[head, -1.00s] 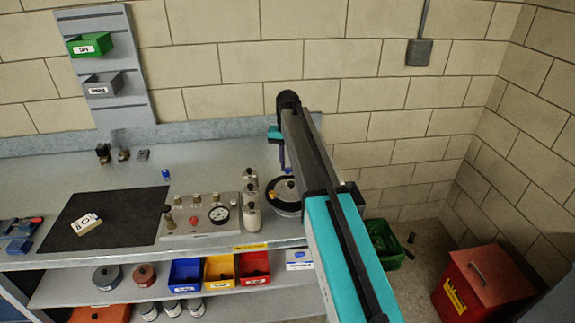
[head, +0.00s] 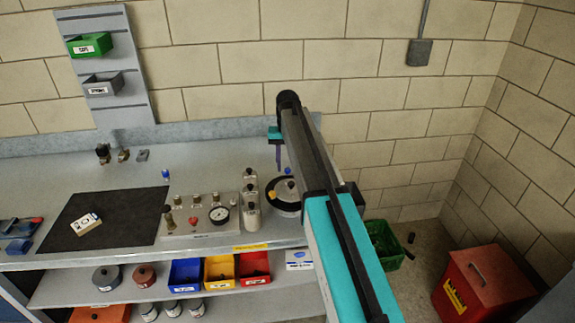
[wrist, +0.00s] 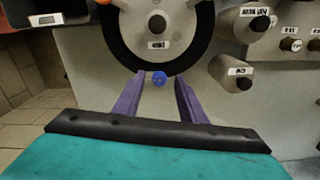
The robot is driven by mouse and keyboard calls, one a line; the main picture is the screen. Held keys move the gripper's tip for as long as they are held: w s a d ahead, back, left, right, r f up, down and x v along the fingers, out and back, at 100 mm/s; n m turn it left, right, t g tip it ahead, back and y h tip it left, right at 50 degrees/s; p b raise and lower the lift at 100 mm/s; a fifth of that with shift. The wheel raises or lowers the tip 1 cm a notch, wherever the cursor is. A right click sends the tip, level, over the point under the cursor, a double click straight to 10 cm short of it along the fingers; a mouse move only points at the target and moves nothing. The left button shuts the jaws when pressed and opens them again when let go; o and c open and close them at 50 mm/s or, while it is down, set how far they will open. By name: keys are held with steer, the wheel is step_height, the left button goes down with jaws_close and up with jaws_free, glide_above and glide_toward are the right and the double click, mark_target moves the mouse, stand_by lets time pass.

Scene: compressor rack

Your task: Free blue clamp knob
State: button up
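The blue clamp knob (wrist: 158,78) is a small round blue knob at the lower edge of a round, black-rimmed pot (wrist: 112,38) in the wrist view. My gripper (wrist: 158,85) is open. Its two purple fingers stand on either side of the knob, with a visible gap on each side, so neither finger appears to touch it. In the head view the pot (head: 285,208) stands at the right end of the bench, and my gripper (head: 280,160) reaches down above it, partly hidden by my arm.
A panel with a gauge (head: 219,214) and several knobs is farther left. A black mat (head: 110,225) holds a small labelled block. A red bin (head: 485,285) is on the floor at right.

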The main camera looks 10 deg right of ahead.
mark_target(288, 169)
steer(key=shift+r, duration=0.1)
step_height(288, 169, up, 14)
steer(key=p, duration=0.7)
steer(key=shift+f, duration=0.2)
stand_by(0.6)
